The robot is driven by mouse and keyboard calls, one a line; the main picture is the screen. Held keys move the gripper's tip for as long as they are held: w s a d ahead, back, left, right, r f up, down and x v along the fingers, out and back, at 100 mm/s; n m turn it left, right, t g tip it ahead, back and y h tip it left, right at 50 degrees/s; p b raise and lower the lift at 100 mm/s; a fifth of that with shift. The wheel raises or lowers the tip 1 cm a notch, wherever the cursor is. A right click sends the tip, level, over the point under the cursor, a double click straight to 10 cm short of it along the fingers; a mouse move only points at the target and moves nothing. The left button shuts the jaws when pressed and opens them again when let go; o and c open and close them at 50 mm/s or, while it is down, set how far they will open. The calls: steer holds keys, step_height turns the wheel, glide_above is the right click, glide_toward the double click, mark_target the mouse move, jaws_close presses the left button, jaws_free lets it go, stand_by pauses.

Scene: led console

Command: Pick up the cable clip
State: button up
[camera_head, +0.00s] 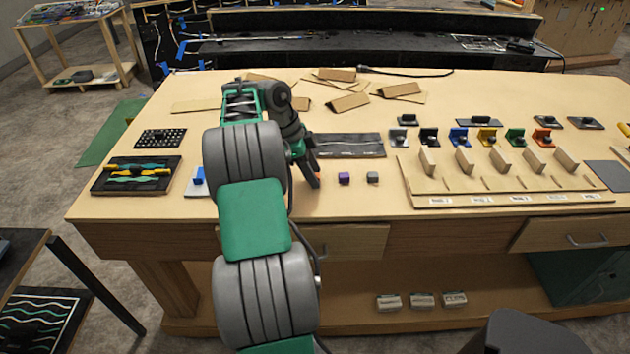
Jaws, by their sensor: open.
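My gripper (314,181) hangs low over the front part of the wooden table, fingers pointing down. It is open, with no object visible between the fingers. A small purple block (344,178) lies just right of the fingertips, apart from them. A small grey block (373,177) lies a little further right. Either small block may be the cable clip; I cannot tell which from this view. A blue piece (198,175) on a white plate is partly hidden behind my arm.
A wooden rack (425,187) with upright dividers stands at right, with several coloured pieces behind it. A dark strip board (350,145) lies behind the small blocks. A panel with coloured cables (137,175) lies at left. Cardboard pieces (350,102) lie further back.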

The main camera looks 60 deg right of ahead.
steer(key=shift+c, duration=0.5)
jaws_close()
steer(key=shift+r, duration=0.15)
